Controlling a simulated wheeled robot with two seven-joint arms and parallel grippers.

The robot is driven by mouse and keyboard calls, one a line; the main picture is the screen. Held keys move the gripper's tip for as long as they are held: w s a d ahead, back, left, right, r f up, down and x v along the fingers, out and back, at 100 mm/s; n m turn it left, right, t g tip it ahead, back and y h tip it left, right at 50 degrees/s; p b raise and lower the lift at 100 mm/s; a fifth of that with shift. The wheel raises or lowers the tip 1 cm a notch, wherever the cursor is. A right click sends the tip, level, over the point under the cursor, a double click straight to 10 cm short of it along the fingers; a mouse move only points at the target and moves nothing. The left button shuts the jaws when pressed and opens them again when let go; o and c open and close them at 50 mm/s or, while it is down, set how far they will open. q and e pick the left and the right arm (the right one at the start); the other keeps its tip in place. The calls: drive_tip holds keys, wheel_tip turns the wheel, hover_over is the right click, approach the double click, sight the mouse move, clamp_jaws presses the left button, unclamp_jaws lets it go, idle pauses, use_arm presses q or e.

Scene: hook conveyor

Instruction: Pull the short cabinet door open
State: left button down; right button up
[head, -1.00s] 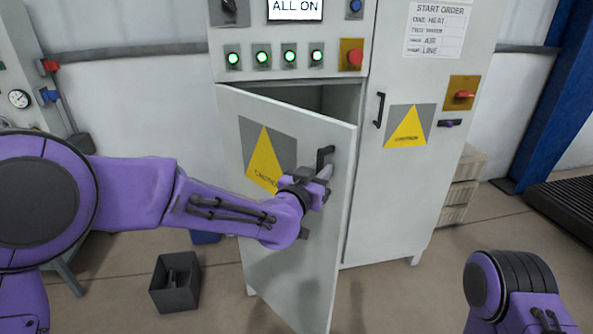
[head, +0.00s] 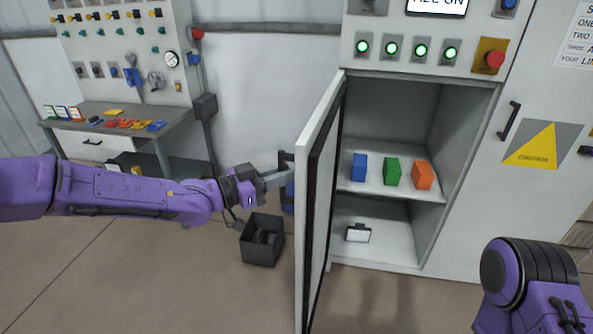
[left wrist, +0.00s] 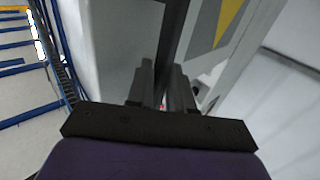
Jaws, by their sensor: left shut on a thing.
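The short cabinet door (head: 316,200) stands wide open, seen nearly edge-on in the head view. Its black handle (head: 286,160) is on the door's outer face, at the left. My left gripper (head: 279,178) is shut on that handle. In the left wrist view the fingers (left wrist: 162,92) close around the dark handle bar (left wrist: 172,45), with the grey door face behind. The cabinet inside shows a shelf (head: 395,181) with a blue box (head: 359,167), a green box (head: 392,171) and an orange box (head: 423,175). My right gripper is out of view; only part of its arm shows at lower right.
A black bin (head: 262,241) stands on the floor left of the door, below my left gripper. A workbench (head: 130,118) with tools is at the back left. The tall door (head: 530,120) at right is closed. A small white-faced object (head: 358,233) sits in the cabinet's lower compartment.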

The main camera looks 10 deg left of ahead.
use_arm(q)
drive_tip(key=shift+w+a+r, duration=0.15)
drive_tip(key=shift+a+r, duration=0.05)
drive_tip(key=shift+a, duration=0.2)
drive_tip(key=shift+w+a+r, duration=0.15)
drive_tip(key=shift+a, duration=0.2)
drive_tip(key=c, duration=1.4)
unclamp_jaws()
drive_tip(key=shift+o, duration=1.4)
drive_tip(key=shift+w, duration=0.1)
drive_tip(key=b+v, duration=0.1)
drive_tip(key=v, duration=0.9)
drive_tip(key=shift+f+b, duration=0.25)
drive_tip(key=shift+b, duration=0.1)
